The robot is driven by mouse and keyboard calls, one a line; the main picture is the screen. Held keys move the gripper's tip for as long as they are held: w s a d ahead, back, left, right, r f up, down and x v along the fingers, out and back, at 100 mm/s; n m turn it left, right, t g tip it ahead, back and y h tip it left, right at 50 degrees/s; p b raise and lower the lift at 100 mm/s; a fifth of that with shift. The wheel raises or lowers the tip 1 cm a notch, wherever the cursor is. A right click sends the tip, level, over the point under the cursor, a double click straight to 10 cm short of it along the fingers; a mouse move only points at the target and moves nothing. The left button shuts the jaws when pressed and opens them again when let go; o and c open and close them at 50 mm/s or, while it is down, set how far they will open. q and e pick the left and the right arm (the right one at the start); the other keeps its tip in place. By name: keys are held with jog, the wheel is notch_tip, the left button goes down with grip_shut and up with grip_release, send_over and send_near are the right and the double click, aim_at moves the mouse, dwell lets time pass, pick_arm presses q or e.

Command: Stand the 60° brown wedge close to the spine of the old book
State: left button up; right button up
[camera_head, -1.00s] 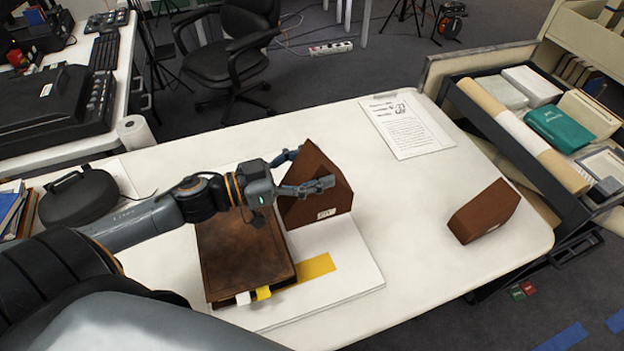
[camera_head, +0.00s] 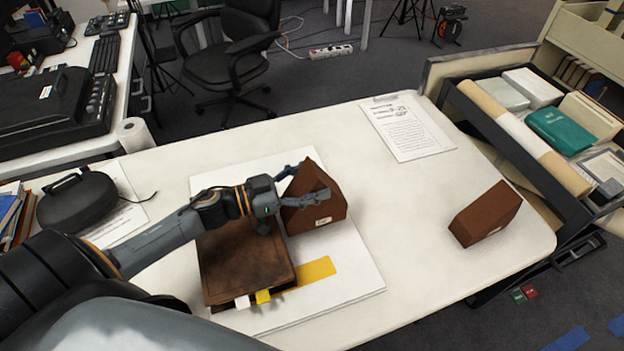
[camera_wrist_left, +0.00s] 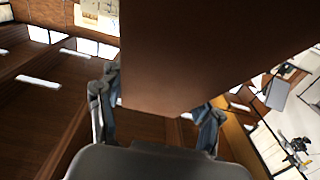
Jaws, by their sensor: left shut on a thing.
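My left gripper (camera_head: 314,180) is shut on a brown wedge (camera_head: 318,213) with a small white label low on its near face. The wedge is upright with its pointed edge up, just right of the old book. It also fills the upper middle of the left wrist view (camera_wrist_left: 205,50), between the fingers. The old brown book (camera_head: 245,265) lies flat on a white board (camera_head: 345,272), with white and yellow tabs at its near edge. My left gripper and wrist hide part of the book's far end. I cannot tell whether the wedge touches the board or the book.
A second brown wedge-like block (camera_head: 487,213) lies at the right of the white table (camera_head: 420,235). A yellow strip (camera_head: 317,270) is on the board before the held wedge. A printed sheet (camera_head: 408,128) lies at the back, and a loaded cart (camera_head: 530,130) stands at the right.

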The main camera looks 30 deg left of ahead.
pick_arm(q)
jog(key=shift+f, duration=0.55)
jog(key=o, duration=1.4)
jog(key=shift+c, duration=0.2)
jog(key=shift+r, duration=0.1)
jog(key=shift+r, duration=0.35)
jog(key=shift+s+a+r, duration=0.1)
jog(key=shift+s+a, duration=0.05)
jog(key=shift+s, duration=0.05)
jog(key=b+v, duration=0.1)
jog(key=v, duration=1)
jog(key=shift+s+a, duration=0.2)
jog(key=shift+r, duration=0.1)
